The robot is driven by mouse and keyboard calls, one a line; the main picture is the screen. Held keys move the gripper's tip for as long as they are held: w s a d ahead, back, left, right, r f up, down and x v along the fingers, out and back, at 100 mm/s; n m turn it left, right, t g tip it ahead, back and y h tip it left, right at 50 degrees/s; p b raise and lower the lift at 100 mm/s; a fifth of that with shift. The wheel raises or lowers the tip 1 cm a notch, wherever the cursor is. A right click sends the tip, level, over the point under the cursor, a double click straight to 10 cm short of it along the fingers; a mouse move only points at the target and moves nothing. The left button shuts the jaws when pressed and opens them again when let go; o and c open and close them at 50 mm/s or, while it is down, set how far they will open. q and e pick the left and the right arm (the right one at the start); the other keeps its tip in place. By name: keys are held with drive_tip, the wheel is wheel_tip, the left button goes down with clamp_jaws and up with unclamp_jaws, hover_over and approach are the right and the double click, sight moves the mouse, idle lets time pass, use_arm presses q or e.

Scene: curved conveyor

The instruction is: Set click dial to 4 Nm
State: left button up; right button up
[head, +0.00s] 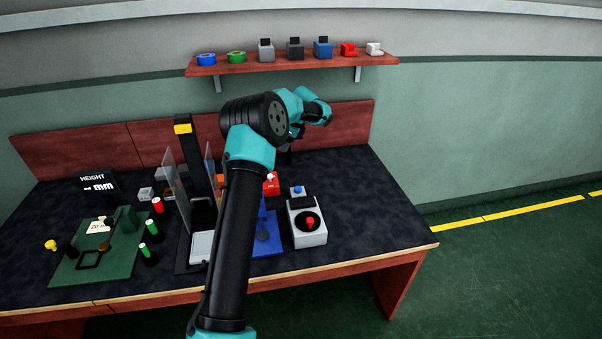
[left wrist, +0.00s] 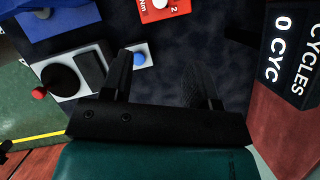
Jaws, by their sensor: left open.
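The click dial is a red box (head: 271,185) with a white knob on top, on the dark bench right of my left forearm, which covers part of it. In the left wrist view the red box (left wrist: 180,9) is at the top edge, cut off, with "Nm" and "2" printed on it. The pointer setting cannot be read. My left gripper (left wrist: 165,70) is open and empty, its two black fingers apart over the bench, below the red box in that view. In the head view the fingers are mostly hidden behind the arm. My right gripper is not in view.
A white box with black disc and red knob (head: 307,236) stands at the front right. A small blue button box (head: 298,193) is beside the dial. A "0 CYC" display (left wrist: 289,55) is at the wrist view's right. The bench's right side is clear.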

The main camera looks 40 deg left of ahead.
use_arm(q)
drive_tip(key=shift+s+a, duration=0.1)
drive_tip(key=shift+a, duration=0.1)
drive_tip(key=shift+f, duration=0.15)
drive_tip(key=x, duration=1.7)
drive_tip(key=shift+a, duration=0.1)
drive_tip(key=shift+c, duration=0.5)
drive_tip(key=c, duration=0.8)
